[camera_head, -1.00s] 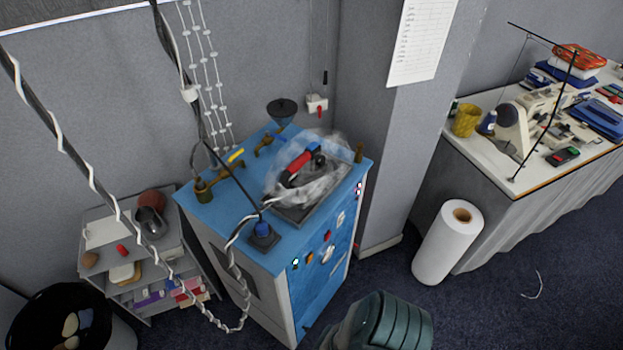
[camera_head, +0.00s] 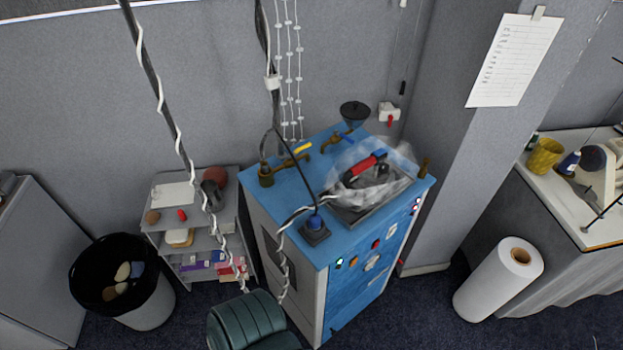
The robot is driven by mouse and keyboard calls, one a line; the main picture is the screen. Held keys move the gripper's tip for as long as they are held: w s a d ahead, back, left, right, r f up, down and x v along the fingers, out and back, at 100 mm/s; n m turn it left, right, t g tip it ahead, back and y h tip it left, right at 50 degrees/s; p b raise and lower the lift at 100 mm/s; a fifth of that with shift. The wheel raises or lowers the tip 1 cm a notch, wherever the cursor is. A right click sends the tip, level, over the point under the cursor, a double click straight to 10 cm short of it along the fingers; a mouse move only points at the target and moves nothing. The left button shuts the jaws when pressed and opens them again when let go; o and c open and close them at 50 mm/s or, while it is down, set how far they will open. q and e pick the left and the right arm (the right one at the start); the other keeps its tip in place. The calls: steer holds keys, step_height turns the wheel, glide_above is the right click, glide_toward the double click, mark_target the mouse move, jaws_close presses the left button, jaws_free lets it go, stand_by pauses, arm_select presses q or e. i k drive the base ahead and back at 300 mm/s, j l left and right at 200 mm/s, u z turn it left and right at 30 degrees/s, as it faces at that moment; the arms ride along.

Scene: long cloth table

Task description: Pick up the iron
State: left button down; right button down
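The iron (camera_head: 366,168) has a red handle with a blue part and a dark body. It rests on a dark flat plate (camera_head: 342,214) on top of a blue cabinet (camera_head: 290,207). A whitish, see-through, steam-like or film-like haze surrounds the iron and blurs its lower outline. A white-wrapped cable runs from the left toward the iron. Neither of my grippers is in view.
A dark green ribbed object, perhaps a chair (camera_head: 248,322), stands in front of the cabinet. A white roll (camera_head: 498,280) and a table (camera_head: 560,225) are right. Hanging cables cross the view.

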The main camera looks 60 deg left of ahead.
mark_target(362, 175)
steer(key=u, duration=1.5)
steer(key=i+l, duration=0.1)
steer(key=l, duration=0.6)
steer(key=i+l+u, duration=0.1)
steer(key=l, duration=0.25)
steer(key=i, duration=0.05)
